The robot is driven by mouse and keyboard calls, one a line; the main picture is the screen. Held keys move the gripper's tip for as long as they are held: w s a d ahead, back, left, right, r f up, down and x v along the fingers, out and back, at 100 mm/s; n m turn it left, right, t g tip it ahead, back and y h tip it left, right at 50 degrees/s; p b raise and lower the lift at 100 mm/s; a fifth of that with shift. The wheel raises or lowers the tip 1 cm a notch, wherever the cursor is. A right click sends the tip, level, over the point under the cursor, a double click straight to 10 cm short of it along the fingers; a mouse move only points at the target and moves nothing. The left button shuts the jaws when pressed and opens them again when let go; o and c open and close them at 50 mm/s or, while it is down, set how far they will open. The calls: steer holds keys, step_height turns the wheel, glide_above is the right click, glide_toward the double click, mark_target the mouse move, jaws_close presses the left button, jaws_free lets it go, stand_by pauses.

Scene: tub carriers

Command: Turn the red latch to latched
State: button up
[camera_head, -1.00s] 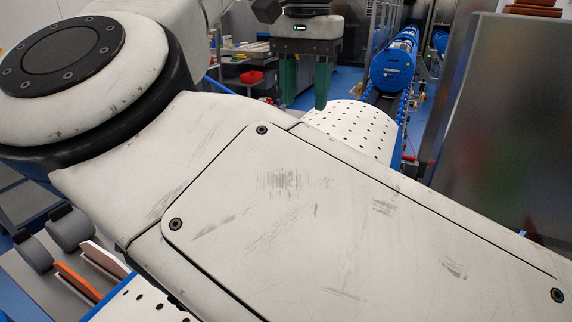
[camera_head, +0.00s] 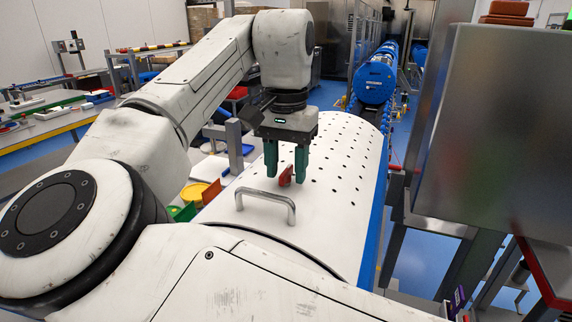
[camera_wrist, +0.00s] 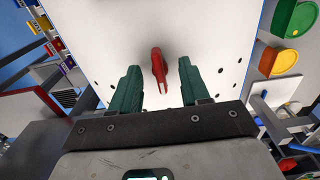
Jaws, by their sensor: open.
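The red latch (camera_head: 286,175) is a small red lever on the white perforated curved cover (camera_head: 335,190), just behind a metal bar handle (camera_head: 266,196). In the wrist view the red latch (camera_wrist: 160,70) lies between and slightly beyond the green fingertips, pointing toward the palm. My gripper (camera_head: 286,165) is open above the cover, with its two green fingers on either side of the latch. In the wrist view my gripper (camera_wrist: 158,72) shows a gap on both sides of the latch, and neither finger visibly touches it.
A large grey metal cabinet (camera_head: 495,130) stands at the right. Blue drums (camera_head: 376,80) sit on a rail behind. Yellow (camera_head: 194,193) and green (camera_head: 184,212) items lie left of the cover. A bench (camera_head: 50,122) is at the far left.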

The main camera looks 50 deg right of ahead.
steer(key=shift+f, duration=0.1)
jaws_close()
stand_by(0.4)
